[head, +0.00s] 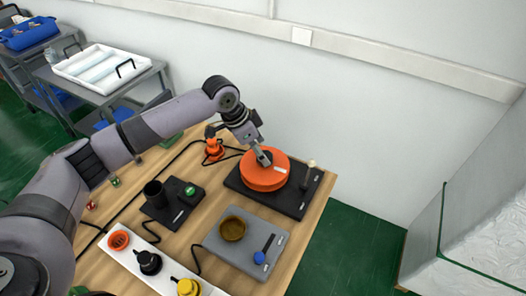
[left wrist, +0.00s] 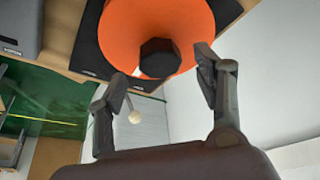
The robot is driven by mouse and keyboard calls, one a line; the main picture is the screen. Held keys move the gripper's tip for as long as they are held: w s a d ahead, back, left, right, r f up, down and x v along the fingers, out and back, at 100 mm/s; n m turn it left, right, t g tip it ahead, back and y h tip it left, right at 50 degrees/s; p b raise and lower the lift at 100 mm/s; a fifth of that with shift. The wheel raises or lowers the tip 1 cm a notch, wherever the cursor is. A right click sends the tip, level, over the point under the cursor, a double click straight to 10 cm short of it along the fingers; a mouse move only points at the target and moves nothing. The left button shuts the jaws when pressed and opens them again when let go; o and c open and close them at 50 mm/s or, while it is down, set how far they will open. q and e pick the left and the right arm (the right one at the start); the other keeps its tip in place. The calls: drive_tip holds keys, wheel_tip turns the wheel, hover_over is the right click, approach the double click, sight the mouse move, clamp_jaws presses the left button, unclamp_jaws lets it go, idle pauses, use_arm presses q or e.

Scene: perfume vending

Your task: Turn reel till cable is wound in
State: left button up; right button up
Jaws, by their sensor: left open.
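The orange reel (head: 264,171) lies flat on a black base plate (head: 292,207) at the table's far right. A dark cable (head: 232,150) shows between the reel and an orange object (head: 213,150) to its left. My left gripper (head: 264,158) is over the reel, coming down from above. Contact cannot be told. My right gripper is not in view.
A pale round-topped lever (head: 311,163) stands right of the reel. A grey plate (head: 215,243) with a brown round dish (head: 232,228), a black plate with a dark cup (head: 155,193) and a white strip (head: 128,260) lie nearer. A wall is behind the table.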

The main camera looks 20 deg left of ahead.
use_arm(q)
drive_tip(key=shift+x, duration=1.55)
clamp_jaws()
